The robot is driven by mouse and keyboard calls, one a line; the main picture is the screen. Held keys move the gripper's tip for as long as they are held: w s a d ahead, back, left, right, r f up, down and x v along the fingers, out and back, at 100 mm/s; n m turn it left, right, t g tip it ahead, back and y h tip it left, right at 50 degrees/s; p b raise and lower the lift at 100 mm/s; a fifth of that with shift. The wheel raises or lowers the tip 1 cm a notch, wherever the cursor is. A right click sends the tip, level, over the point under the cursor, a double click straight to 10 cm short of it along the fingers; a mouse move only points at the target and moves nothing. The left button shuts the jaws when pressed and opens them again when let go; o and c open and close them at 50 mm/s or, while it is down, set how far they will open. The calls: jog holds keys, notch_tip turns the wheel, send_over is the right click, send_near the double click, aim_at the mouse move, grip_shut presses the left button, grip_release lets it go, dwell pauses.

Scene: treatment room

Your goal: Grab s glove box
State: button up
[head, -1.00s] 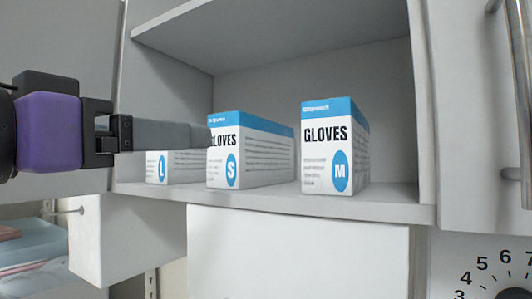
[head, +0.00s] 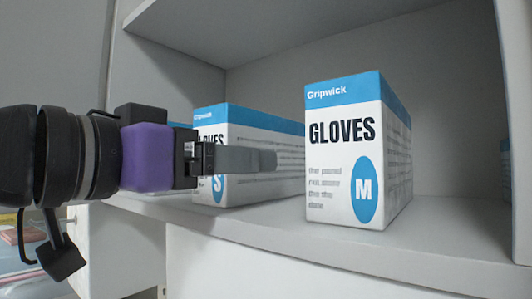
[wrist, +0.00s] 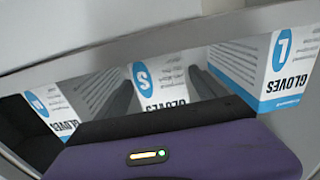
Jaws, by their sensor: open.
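The S glove box (head: 213,160), white with a blue top band, stands on the cabinet shelf left of the M box. In the head view my gripper (head: 266,160) crosses in front of it and covers part of its front and side. In the wrist view, where the lettering is upside down, the S glove box (wrist: 160,82) shows between my two grey fingers. The fingers are apart, one on either side of the box in that picture. Whether they touch it cannot be told. The far finger is hidden in the head view.
The M glove box (head: 345,165) stands just right on the same shelf (head: 290,228). The L glove box (wrist: 287,65) shows right in the wrist view and is mostly hidden behind my arm in the head view. A shelf board is overhead; the cabinet's right wall bounds the opening.

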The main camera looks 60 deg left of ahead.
jog(key=p+x, duration=0.2)
jog(key=x, duration=0.2)
jog(key=shift+w+a+r+p, duration=0.1)
jog(key=shift+a+r+p, duration=0.1)
jog(key=shift+p, duration=0.1)
jog(key=shift+w+a+f, duration=0.2)
jog(key=shift+w, duration=0.35)
grip_shut()
